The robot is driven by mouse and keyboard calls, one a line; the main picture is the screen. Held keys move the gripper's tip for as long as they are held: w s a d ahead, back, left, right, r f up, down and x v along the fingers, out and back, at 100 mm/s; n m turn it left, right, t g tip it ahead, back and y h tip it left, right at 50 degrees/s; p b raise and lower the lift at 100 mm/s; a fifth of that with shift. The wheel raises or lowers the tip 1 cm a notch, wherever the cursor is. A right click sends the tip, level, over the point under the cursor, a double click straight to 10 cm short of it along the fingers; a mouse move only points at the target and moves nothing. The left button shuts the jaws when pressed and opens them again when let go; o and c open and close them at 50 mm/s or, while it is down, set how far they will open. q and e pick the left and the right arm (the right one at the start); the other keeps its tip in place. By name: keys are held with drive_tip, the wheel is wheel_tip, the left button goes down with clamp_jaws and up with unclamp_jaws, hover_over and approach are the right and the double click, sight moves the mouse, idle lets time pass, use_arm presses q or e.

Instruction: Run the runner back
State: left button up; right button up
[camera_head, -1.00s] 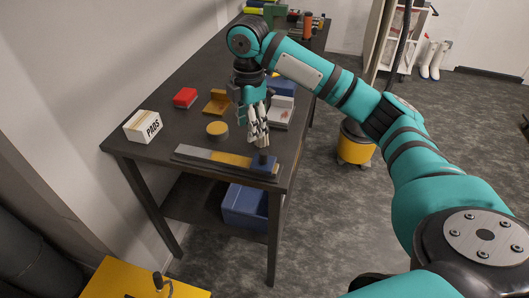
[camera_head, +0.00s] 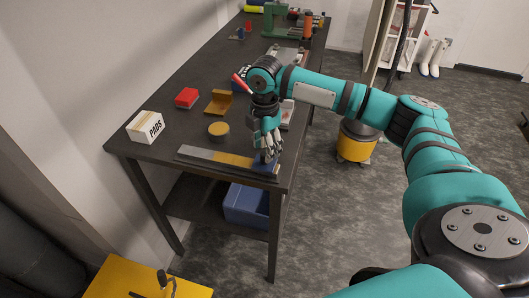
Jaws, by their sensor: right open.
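The runner looks to be the small blue block (camera_head: 259,163) at the right end of a flat grey rail (camera_head: 205,154) with a yellow strip on it. The rail lies along the near edge of the dark bench (camera_head: 160,165). My right gripper (camera_head: 270,157) points down at the blue block, its fingers open and right at it. The fingers partly hide the block, and I cannot tell whether they touch it. My left gripper is not in view.
A white PADS box (camera_head: 146,127), a red block (camera_head: 187,97), a yellow-brown bracket (camera_head: 218,103) and a round yellow tin (camera_head: 218,130) stand left of and behind the rail. A yellow bucket (camera_head: 354,148) is on the floor to the right.

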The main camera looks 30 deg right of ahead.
drive_tip(key=shift+f, duration=1.9)
clamp_jaws()
